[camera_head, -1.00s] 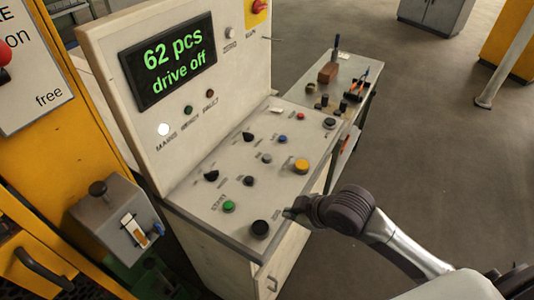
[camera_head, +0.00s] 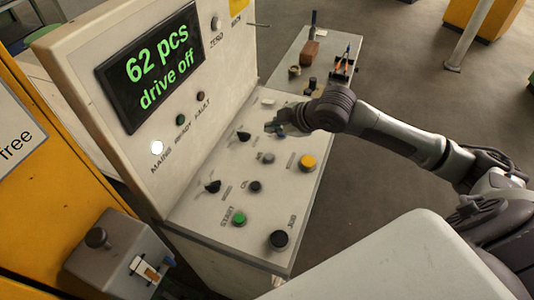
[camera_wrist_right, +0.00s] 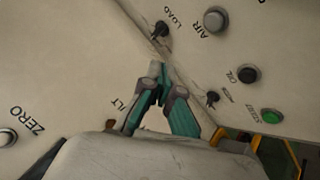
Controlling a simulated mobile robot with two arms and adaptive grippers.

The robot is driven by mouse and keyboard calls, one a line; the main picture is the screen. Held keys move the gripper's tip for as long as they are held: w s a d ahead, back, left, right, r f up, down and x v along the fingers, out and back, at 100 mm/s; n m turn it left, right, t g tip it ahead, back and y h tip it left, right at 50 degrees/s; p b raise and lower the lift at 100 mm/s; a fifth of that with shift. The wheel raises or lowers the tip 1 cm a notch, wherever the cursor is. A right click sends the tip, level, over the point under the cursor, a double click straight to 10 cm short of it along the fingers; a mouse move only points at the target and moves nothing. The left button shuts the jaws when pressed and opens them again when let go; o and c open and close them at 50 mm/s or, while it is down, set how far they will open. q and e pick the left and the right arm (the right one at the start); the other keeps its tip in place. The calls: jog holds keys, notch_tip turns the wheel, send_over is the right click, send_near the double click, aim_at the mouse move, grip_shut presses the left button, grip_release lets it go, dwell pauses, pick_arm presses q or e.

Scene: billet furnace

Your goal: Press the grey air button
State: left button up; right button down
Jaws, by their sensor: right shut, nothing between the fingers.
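The grey air button (camera_head: 267,158) is a small round knob on the sloped console (camera_head: 208,226), left of the yellow button. In the right wrist view the grey button (camera_wrist_right: 215,19) sits at the upper right beside the label AIR. My right gripper (camera_head: 272,127) is shut and empty. It is above the far part of the console, beyond the grey button and apart from it. In the wrist view its closed fingertips (camera_wrist_right: 158,70) lie below and left of the button. My left gripper is not in view.
Close around are a yellow button (camera_head: 307,161), a black button (camera_head: 255,186), a green button (camera_head: 239,218) and a black selector (camera_head: 243,137). An upright panel with a display (camera_head: 152,66) reading "62 pcs drive off" rises behind. A side table (camera_head: 300,48) holds small objects.

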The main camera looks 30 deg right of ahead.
aim_at(271, 158)
jog(key=f+b, duration=0.3)
jog(key=shift+w+a+f+b, duration=0.15)
jog(key=shift+w+f+b, duration=0.1)
jog(key=shift+f+b, duration=0.05)
notch_tip(271, 158, down, 4)
jog(key=b, duration=0.3)
jog(key=shift+r+b, duration=0.25)
jog(key=shift+b, duration=0.15)
jog(key=shift+f, duration=0.9)
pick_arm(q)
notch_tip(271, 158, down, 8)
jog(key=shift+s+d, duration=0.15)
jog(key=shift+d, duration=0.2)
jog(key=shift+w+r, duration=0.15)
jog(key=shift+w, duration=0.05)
pick_arm(e)
jog(key=shift+f, duration=0.15)
